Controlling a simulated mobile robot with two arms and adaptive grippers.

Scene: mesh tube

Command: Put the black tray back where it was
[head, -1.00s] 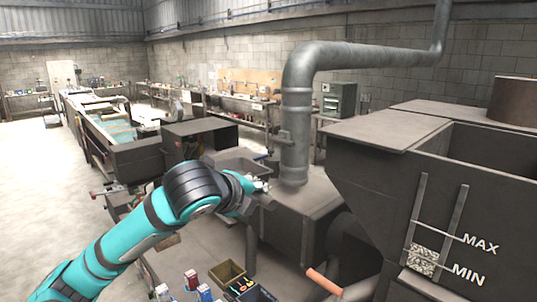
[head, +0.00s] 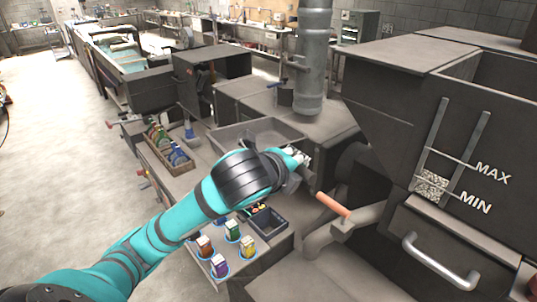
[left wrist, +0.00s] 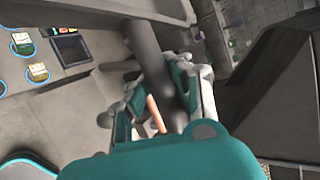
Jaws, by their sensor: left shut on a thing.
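A small black tray (head: 268,226) sits on the workbench beside a compartment with small coloured items. It also shows in the left wrist view (left wrist: 72,48), apart from my fingers. My left gripper (head: 302,163) is above the right side of the bench, to the right of a larger dark grey tray or basin (head: 252,130). In the left wrist view my left gripper (left wrist: 165,98) is closed around a dark, elongated thing (left wrist: 160,75). I cannot tell for certain what that thing is; the arm and fingers hide much of it. My right gripper is not in view.
Several small cartons (head: 232,230) in blue rings stand on the front of the bench. A bottle crate (head: 170,150) is at the left. An orange handle (head: 332,205) on a pipe and a large hopper (head: 400,110) crowd the right.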

